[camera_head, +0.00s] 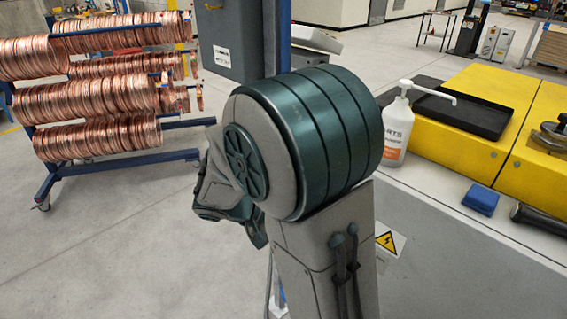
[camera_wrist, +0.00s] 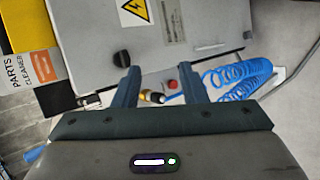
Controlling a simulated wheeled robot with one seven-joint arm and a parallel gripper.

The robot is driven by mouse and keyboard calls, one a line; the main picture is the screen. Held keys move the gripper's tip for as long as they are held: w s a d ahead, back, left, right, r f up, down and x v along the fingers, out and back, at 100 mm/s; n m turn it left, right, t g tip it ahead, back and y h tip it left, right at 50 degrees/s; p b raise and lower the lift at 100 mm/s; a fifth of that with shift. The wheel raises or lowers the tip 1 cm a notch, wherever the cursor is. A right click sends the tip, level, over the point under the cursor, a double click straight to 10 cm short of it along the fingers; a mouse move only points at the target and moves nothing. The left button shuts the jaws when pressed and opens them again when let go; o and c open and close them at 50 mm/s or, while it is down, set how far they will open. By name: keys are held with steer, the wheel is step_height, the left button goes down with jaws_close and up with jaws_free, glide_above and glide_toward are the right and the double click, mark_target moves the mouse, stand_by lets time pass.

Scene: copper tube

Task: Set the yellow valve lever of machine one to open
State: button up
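My gripper (camera_wrist: 158,70) shows in the wrist view with its two dark fingers apart and nothing held between them. Between the fingers, below their tips in the picture, is a small yellow or brass-coloured fitting with a dark end (camera_wrist: 150,96). It may be the valve lever, but it is too small to tell its setting. It sits by the edge of a grey machine panel (camera_wrist: 155,50). In the head view my own arm fills the middle, and neither gripper nor lever can be made out.
A red button (camera_wrist: 171,84), a black knob (camera_wrist: 121,59) and a coiled blue hose (camera_wrist: 236,74) are near the fingers. A parts-cleaner bottle (camera_head: 396,130), black tray (camera_head: 462,110) and blue block (camera_head: 481,201) are on the right. A copper coil rack (camera_head: 52,172) stands left.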

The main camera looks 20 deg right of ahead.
steer(key=w+a+n+t+h+p, duration=0.2)
steer(key=w+a+n+t+h, duration=0.2)
steer(key=w+t+h, duration=0.65)
steer(key=w+d+g+y+p, duration=0.3)
steer(key=w+d, duration=0.4)
steer(key=d, duration=0.5)
steer(key=shift+w+d+f+y, duration=0.2)
steer(key=shift+d+f+y, duration=0.1)
steer(key=shift+y, duration=0.15)
steer(key=shift+a, duration=0.1)
jaws_close()
